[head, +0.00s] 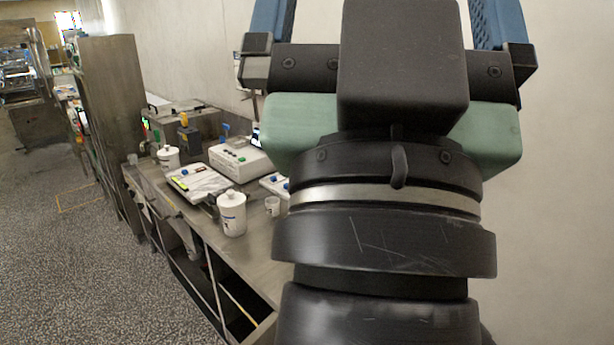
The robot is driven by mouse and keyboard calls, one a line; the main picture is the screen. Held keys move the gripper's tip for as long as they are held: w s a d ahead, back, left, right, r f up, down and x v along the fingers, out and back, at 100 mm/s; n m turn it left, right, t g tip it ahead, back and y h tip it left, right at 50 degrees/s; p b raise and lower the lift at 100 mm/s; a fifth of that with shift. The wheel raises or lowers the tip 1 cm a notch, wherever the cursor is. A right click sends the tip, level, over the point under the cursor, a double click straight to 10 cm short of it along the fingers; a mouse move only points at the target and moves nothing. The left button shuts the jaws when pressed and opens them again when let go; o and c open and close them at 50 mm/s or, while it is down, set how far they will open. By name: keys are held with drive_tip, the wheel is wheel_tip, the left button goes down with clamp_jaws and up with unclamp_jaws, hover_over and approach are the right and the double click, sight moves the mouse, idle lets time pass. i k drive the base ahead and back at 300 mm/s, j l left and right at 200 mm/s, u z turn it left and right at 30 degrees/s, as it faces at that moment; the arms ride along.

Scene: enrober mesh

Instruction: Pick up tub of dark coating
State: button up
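A white tub (232,215) with a printed label stands upright near the front edge of the steel bench. A second, similar white tub (169,158) stands farther back on the same bench. I cannot read the labels, so I cannot tell which one holds the dark coating. My gripper (385,22) is raised at the top right, close to the camera and apart from both tubs. Its blue fingers are spread wide, with their tips cut off by the top edge. Nothing shows held between them, though the dark wrist part hides some of the gap.
The steel bench (262,262) runs along the wall. It carries a white control box (240,160), a pale tray (198,182), a small cup (272,206) and a steel machine (190,122). A tall steel cabinet (108,115) stands beyond. The speckled floor at left is clear.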

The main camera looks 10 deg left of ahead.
sight(234, 221)
drive_tip(key=i+j+u, duration=0.25)
drive_tip(key=i+j, duration=0.5)
drive_tip(key=i+j+u, duration=0.2)
drive_tip(key=i+j, duration=0.55)
drive_tip(key=i, duration=0.1)
